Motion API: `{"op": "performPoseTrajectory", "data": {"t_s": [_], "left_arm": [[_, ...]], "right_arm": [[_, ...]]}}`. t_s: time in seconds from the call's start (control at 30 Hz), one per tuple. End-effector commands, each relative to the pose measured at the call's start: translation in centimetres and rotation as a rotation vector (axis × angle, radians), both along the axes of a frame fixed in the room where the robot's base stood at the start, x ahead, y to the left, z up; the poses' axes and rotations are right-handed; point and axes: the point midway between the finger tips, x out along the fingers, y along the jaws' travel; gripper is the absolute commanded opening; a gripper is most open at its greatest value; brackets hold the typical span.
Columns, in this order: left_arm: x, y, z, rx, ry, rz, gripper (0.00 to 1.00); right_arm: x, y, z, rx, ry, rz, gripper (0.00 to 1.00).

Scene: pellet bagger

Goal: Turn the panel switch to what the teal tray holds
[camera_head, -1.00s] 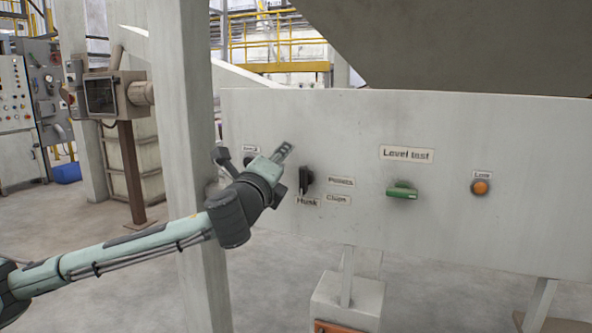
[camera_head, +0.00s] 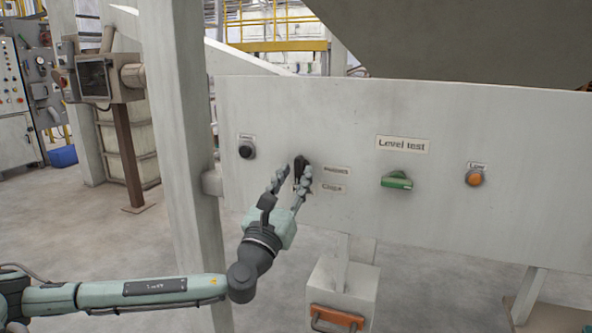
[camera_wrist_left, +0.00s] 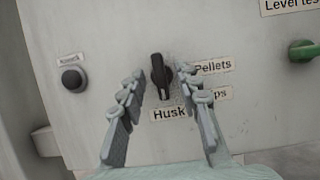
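The black panel switch (camera_head: 301,170) is on the pale panel, with my left gripper in front of it. In the left wrist view the switch (camera_wrist_left: 161,76) stands nearly upright, between labels "Husk" (camera_wrist_left: 169,114), "Pellets" (camera_wrist_left: 213,66) and one partly hidden label ending in "ps" (camera_wrist_left: 216,93). My left gripper (camera_head: 290,178) is open, its fingers on either side of the switch; in the wrist view the gripper (camera_wrist_left: 160,82) shows a gap on both sides of the knob. The teal tray is not seen in these views. My right gripper is not in view.
The panel (camera_head: 480,130) also carries a black button (camera_head: 246,151) on the left, a green handle (camera_head: 397,180) under "Level test" and an orange lamp (camera_head: 474,177) at right. A grey post (camera_head: 180,150) stands left of the panel. A box with an orange handle (camera_head: 342,290) is below.

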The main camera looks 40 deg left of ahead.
Motion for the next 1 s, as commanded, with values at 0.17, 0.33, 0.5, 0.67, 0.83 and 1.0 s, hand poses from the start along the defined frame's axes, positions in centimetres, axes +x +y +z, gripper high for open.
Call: {"op": "performPoseTrajectory", "data": {"t_s": [0.17,0.33,0.5,0.67,0.83,1.0], "left_arm": [[1.22,0.3,0.61,0.0,-0.001,0.001,0.33],[1.35,0.33,0.57,0.0,0.0,0.0,0.33],[1.32,0.33,0.58,-0.001,0.0,0.0,0.24],[1.32,0.33,0.58,-0.001,0.0,0.0,0.04],[1.32,0.33,0.58,-0.001,0.0,0.0,0.0],[1.32,0.31,0.56,-0.009,-0.002,-0.001,0.0]], "right_arm": [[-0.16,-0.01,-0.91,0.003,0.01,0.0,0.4],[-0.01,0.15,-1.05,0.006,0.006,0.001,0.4],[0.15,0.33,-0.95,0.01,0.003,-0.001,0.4],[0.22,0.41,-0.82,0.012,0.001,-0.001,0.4],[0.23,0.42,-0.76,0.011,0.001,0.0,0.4],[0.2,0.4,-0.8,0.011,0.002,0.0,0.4]]}}
